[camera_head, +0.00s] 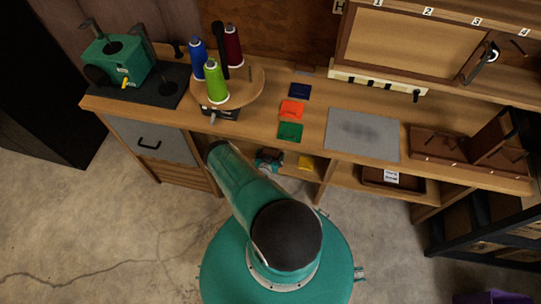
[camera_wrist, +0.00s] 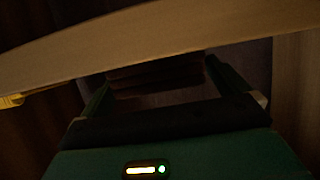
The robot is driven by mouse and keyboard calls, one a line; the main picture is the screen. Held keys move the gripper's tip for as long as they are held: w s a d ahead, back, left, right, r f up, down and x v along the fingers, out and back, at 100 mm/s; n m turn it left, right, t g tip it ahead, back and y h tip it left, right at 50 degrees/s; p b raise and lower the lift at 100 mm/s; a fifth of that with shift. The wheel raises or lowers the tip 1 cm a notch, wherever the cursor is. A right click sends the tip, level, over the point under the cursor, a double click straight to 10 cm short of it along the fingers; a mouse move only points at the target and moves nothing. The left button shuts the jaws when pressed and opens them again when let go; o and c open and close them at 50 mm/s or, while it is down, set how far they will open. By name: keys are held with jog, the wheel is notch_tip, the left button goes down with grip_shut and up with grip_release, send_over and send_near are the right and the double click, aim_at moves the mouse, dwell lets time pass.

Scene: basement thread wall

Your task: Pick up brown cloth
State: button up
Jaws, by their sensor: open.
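In the wrist view, the two fingers of my gripper (camera_wrist: 158,78) are spread apart in deep shadow. A dark reddish-brown layered shape (camera_wrist: 155,82) shows between and beyond the fingers. It may be the brown cloth, but the dark hides its outline, and I cannot tell whether the fingers touch it. In the head view, a teal part of my gripper (camera_head: 270,159) shows at the shelf opening below the worktop. The brown cloth cannot be made out in the head view.
The wooden worktop (camera_head: 240,118) overhangs the shelf; a pale board edge (camera_wrist: 150,42) crosses just above my fingers in the wrist view. A yellow cloth (camera_head: 305,163) lies to the right on the shelf. Blue, orange and green cloths (camera_head: 290,131) lie on the worktop beside a grey mat (camera_head: 362,152).

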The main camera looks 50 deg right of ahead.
jog(key=c, duration=0.9)
jog(key=shift+r, duration=0.15)
